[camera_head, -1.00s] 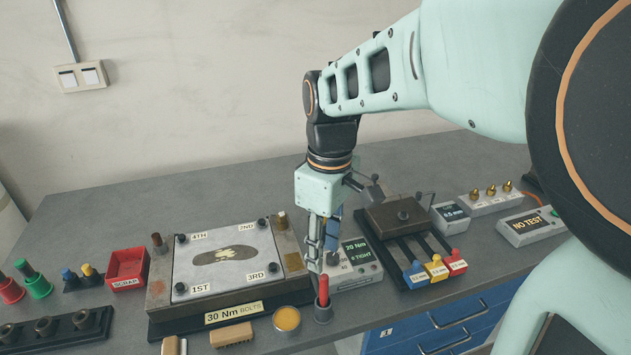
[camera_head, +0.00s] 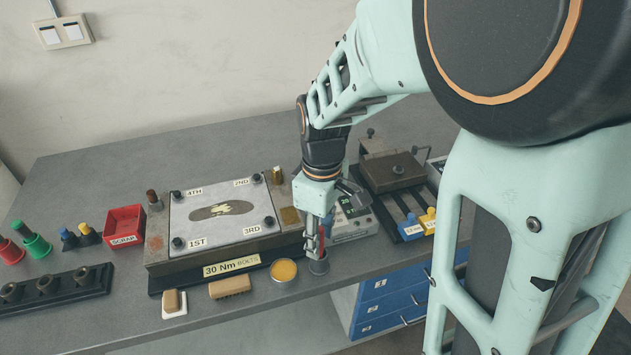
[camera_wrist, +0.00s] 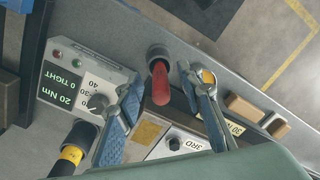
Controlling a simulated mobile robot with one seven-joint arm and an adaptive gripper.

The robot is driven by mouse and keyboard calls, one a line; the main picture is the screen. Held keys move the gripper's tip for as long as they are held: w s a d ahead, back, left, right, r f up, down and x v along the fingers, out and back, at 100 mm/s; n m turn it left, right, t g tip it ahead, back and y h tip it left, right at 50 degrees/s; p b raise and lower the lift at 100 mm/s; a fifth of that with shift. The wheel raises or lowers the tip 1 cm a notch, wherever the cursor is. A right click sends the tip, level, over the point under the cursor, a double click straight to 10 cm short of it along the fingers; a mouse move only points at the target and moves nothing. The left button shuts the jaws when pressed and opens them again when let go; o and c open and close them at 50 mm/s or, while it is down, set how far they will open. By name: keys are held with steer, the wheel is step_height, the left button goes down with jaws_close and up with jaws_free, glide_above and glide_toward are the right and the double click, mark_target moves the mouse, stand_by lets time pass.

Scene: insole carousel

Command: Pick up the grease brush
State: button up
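The grease brush, seen as a red handle (camera_wrist: 161,86), stands in a small dark cup (camera_head: 319,266) at the front edge of the bench, right of the grease tin. Its lower end is hidden in the cup. In the head view my gripper (camera_head: 314,246) is down over the cup, and its fingers partly cover the handle. In the wrist view my gripper (camera_wrist: 162,82) is open, with one blue-padded finger on each side of the red handle. Gaps show between the handle and both fingers.
The grease tin (camera_head: 284,270) and a wooden brush (camera_head: 230,287) lie just left of the cup. The plate fixture (camera_head: 158,262) stands behind them, the torque box (camera_head: 352,227) behind the cup. A red scrap bin (camera_head: 125,225) is at left. Blue drawers (camera_head: 385,290) are below.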

jaws_close()
stand_by(0.3)
step_height(320, 180, up, 10)
stand_by(0.5)
